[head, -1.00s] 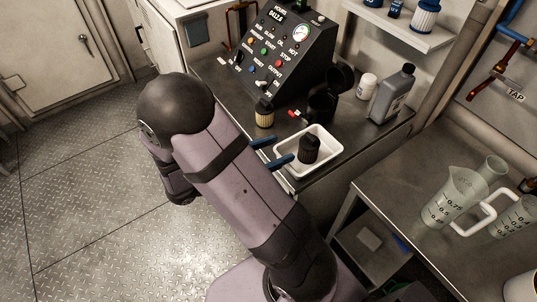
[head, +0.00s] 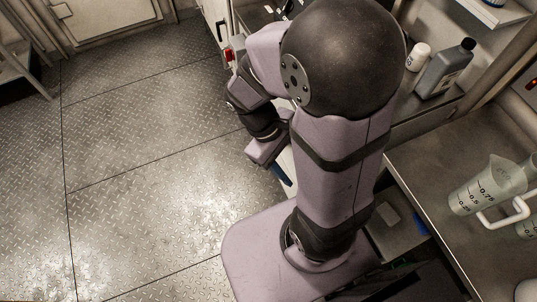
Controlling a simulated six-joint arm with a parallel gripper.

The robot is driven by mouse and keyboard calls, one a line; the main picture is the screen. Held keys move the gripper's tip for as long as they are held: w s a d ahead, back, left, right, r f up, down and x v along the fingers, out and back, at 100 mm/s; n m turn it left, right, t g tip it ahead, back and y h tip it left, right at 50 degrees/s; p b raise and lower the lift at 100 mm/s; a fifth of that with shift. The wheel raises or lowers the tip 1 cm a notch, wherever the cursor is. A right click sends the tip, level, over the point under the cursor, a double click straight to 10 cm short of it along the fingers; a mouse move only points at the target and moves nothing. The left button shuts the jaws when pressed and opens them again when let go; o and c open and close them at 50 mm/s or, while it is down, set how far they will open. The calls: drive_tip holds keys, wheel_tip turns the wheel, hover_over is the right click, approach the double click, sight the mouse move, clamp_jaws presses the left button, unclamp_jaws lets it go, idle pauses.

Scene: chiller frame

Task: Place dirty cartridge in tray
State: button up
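My gripper (head: 283,177) is mostly hidden behind my own arm. Only one blue finger shows, low at the front of the counter, pointing down and right. Its other finger and anything between them are out of sight. The dirty cartridge and the white tray cannot be made out now, as my arm covers that part of the counter. A small pale patch beside the finger is too covered to identify.
A grey bottle (head: 445,70) and a small white bottle (head: 418,57) stand on the counter behind my arm. A measuring jug (head: 488,187) stands on the metal bench (head: 425,165) at right. The plate floor (head: 150,200) at left is clear.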

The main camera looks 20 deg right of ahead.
drive_tip(key=w+a+r+m+t+y, duration=0.1)
drive_tip(key=w+a+m+t+y, duration=0.2)
drive_tip(key=a+m+y, duration=0.1)
drive_tip(key=shift+w+a+m, duration=0.4)
drive_tip(key=shift+a+m, duration=0.2)
drive_tip(key=shift+m, duration=0.1)
